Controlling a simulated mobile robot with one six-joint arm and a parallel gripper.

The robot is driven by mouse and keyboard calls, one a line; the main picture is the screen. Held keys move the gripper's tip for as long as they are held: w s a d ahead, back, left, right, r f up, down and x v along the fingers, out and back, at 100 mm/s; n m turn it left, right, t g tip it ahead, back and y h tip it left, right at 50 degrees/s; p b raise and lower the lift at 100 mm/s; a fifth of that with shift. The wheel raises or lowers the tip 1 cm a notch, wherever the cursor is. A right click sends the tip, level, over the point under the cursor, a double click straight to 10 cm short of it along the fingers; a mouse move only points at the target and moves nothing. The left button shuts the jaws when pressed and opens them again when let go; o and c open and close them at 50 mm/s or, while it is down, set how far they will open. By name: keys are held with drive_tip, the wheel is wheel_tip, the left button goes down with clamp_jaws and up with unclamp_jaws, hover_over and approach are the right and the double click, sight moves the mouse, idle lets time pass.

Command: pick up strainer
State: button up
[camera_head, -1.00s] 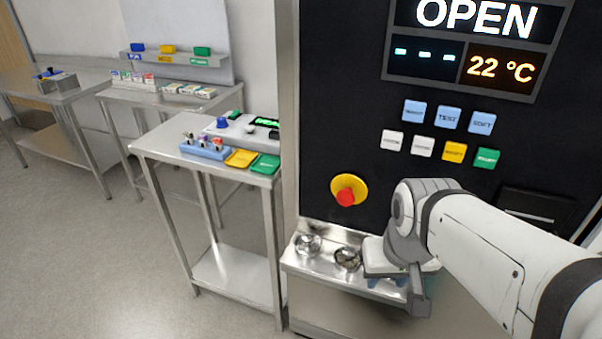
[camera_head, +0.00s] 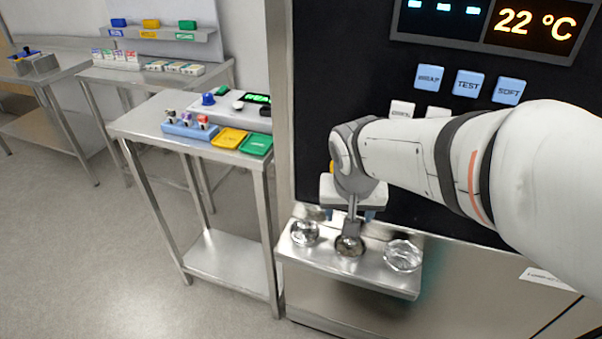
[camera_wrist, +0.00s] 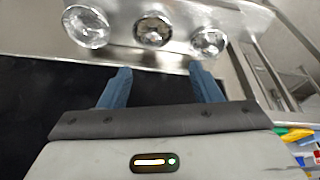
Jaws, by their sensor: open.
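Three small round pieces stand in a row on a steel ledge (camera_head: 326,262). The middle one, darker inside and looking most like a strainer (camera_head: 349,247), is partly covered by my wrist in the head view. In the wrist view this strainer (camera_wrist: 153,30) is brownish inside and lies between the other two. My gripper (camera_head: 350,214) is above and behind the row, with its blue fingers partly hidden. In the wrist view my gripper (camera_wrist: 160,70) is open and empty, its fingertips apart from the strainer and pointing towards the ledge.
A shiny round piece (camera_head: 304,232) stands left of the strainer and a clear glass-like dish (camera_head: 402,256) right of it. The dark machine front (camera_head: 310,120) rises behind the ledge. A steel cart (camera_head: 150,118) with a blue vial rack and trays stands left.

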drive_tip(key=b, duration=0.3)
approach(305, 221)
drive_tip(key=f, duration=0.1)
drive_tip(key=shift+m+t, duration=0.3)
drive_tip(key=shift+t, duration=0.1)
drive_tip(key=x, duration=0.7)
drive_tip(key=shift+s+f, duration=0.15)
drive_tip(key=shift+f, duration=0.05)
drive_tip(key=shift+c, duration=0.5)
clamp_jaws()
